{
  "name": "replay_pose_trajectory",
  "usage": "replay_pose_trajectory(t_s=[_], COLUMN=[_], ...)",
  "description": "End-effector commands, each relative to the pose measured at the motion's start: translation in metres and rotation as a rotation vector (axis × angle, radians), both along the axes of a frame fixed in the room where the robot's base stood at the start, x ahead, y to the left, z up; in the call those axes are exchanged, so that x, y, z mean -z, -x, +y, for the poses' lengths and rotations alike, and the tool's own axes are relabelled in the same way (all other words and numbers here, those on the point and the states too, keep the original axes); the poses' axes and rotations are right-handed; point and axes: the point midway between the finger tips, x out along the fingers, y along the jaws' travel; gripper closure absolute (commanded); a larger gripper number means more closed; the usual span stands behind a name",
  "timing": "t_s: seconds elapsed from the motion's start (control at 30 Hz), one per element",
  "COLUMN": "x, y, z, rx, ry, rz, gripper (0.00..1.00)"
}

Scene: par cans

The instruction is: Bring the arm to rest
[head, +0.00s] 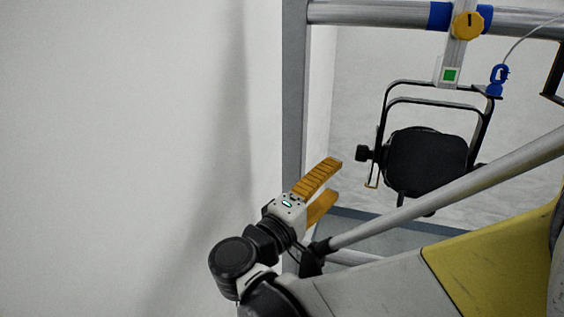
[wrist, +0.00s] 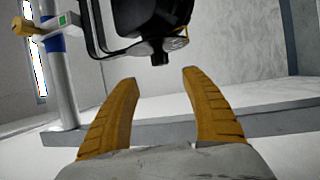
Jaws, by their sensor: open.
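My gripper (head: 328,188) has orange fingers and a grey body. In the head view it is raised left of a black par can (head: 426,162), apart from it. In the wrist view the gripper (wrist: 160,78) has its two fingers spread with nothing between them. The par can (wrist: 150,22) shows at the top of the wrist view, beyond the fingertips, partly cut off by the frame edge. In the head view the can hangs in a black yoke from a clamp with a yellow knob (head: 468,26) on a horizontal bar.
The horizontal metal bar (head: 385,14) crosses the top right. An upright grey post (head: 294,100) stands behind my gripper. A blue safety clip (head: 498,78) with a white cable hangs beside the yoke. A plain white wall (head: 110,130) fills the left, with open room before it.

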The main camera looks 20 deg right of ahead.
Motion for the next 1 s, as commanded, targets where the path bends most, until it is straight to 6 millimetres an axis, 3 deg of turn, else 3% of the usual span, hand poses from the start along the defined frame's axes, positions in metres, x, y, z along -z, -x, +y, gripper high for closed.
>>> replay_pose_trajectory(t_s=[0.13,0.23,0.37,0.43,0.5,0.6,0.77,1.0], x=[0.006,0.034,0.108,0.155,0.197,0.242,0.272,0.274], y=[0.0,0.004,0.022,0.039,0.058,0.082,0.106,0.113], z=[-0.004,-0.02,-0.046,-0.05,-0.043,-0.019,0.023,0.049], rx=[0.001,0.0,-0.01,-0.022,-0.039,-0.068,-0.109,-0.137], ry=[-0.018,-0.114,-0.389,-0.591,-0.8,-1.087,-1.442,-1.644], rz=[0.011,0.064,0.178,0.225,0.245,0.232,0.144,0.06], gripper=[0.45,0.45,0.45,0.45,0.45,0.45,0.45,0.45])
